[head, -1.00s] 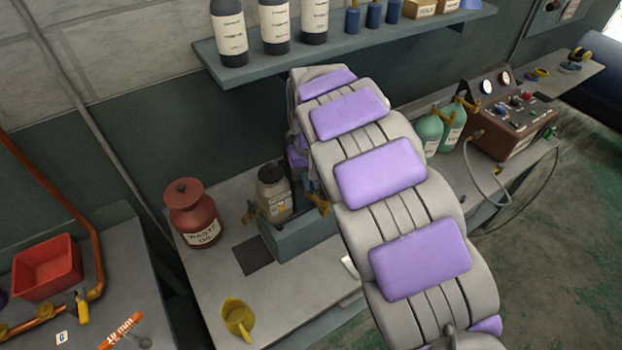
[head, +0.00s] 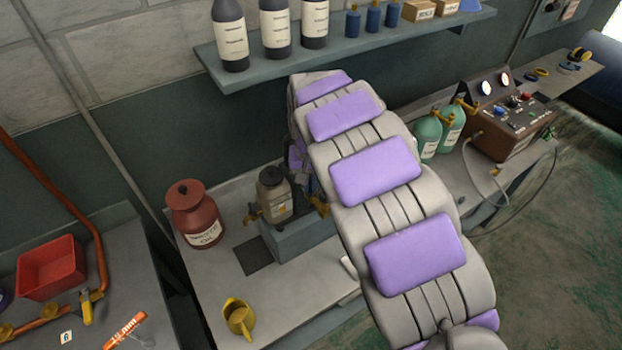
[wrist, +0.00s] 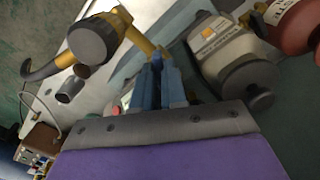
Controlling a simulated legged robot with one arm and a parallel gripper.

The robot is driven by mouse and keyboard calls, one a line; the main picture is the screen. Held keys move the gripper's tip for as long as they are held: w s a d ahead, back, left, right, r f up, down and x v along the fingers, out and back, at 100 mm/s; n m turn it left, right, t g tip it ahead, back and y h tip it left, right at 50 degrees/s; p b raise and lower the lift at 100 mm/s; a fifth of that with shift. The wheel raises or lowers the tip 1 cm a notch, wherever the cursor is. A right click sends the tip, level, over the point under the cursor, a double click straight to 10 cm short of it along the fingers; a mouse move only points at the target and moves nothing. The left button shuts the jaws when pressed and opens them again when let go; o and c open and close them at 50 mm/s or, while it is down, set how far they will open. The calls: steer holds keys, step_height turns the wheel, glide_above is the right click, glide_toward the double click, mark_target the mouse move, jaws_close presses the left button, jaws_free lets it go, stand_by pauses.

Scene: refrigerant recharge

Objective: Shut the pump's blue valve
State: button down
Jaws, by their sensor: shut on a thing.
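The pump (head: 296,238) stands on the bench, a grey-blue base with a cream labelled body (head: 274,196) and brass fittings. It also shows in the wrist view, with its cream body (wrist: 222,45) at upper right and a brass fitting (wrist: 140,40) at upper middle. My gripper (wrist: 156,68) has blue fingers, shut at the end of the brass fitting. What they hold, apparently the blue valve, is mostly hidden between them.
A red waste oil can (head: 193,213) stands left of the pump, and a yellow jug (head: 239,318) in front. A shelf with bottles (head: 231,36) hangs above. Green cylinders (head: 428,137) and a brown gauge box (head: 510,128) stand at the right.

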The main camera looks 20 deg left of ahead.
steer(key=shift+a, duration=0.1)
stand_by(0.3)
steer(key=shift+m+p, duration=0.8)
steer(key=shift+m, duration=0.7)
steer(key=shift+r+m+p, duration=0.15)
steer(key=shift+m+p, duration=0.5)
steer(key=shift+m, duration=0.85)
steer(key=shift+m+p, duration=0.9)
steer(key=shift+m, duration=0.6)
